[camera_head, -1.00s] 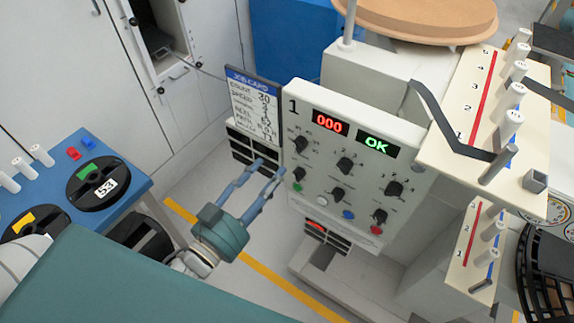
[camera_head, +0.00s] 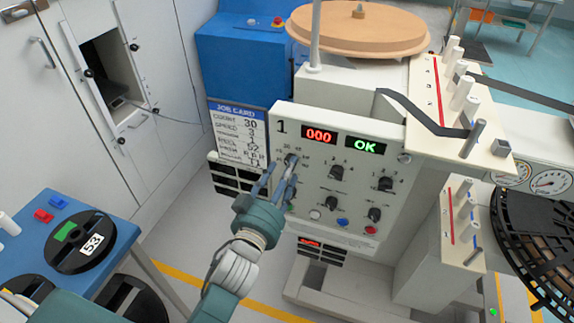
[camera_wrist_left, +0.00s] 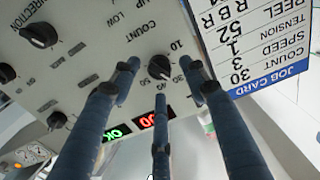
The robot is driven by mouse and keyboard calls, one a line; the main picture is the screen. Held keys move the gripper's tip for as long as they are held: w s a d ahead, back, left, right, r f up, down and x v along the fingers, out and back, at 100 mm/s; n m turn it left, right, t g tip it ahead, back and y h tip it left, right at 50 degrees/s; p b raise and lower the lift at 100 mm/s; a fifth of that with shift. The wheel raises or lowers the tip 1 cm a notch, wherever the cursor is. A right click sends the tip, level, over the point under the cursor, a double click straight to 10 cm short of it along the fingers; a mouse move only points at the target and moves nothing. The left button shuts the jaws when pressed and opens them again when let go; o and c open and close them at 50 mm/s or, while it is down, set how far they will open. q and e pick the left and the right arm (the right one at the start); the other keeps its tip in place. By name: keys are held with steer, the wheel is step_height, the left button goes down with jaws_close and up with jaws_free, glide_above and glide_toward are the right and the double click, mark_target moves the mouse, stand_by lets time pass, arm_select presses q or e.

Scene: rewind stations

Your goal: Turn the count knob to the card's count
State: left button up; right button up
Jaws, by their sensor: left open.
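The job card (camera_head: 238,138) hangs left of the station 1 panel (camera_head: 352,160) and reads count 30. The card (camera_wrist_left: 265,42) shows upside down in the left wrist view. The black count knob (camera_head: 291,158) is at the panel's upper left, partly hidden by my fingers. In the left wrist view the count knob (camera_wrist_left: 160,67) sits between my spread fingers, with its number marks around it; its exact setting is hard to read. My left gripper (camera_head: 279,172) is open in front of the knob, not closed on it. My right gripper is out of view.
The red display (camera_head: 319,135) reads 000 and the green one (camera_head: 366,145) reads OK. Other black knobs (camera_head: 336,172) and colored buttons (camera_head: 342,222) are on the same panel. A blue table with a reel (camera_head: 68,250) stands at the left.

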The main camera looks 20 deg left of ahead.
arm_select(q)
steer(key=shift+w, duration=1.1)
steer(key=c, duration=0.8)
jaws_close()
steer(key=shift+m+p, duration=0.3)
steer(key=shift+p, duration=0.05)
steer(key=o, duration=0.8)
jaws_free()
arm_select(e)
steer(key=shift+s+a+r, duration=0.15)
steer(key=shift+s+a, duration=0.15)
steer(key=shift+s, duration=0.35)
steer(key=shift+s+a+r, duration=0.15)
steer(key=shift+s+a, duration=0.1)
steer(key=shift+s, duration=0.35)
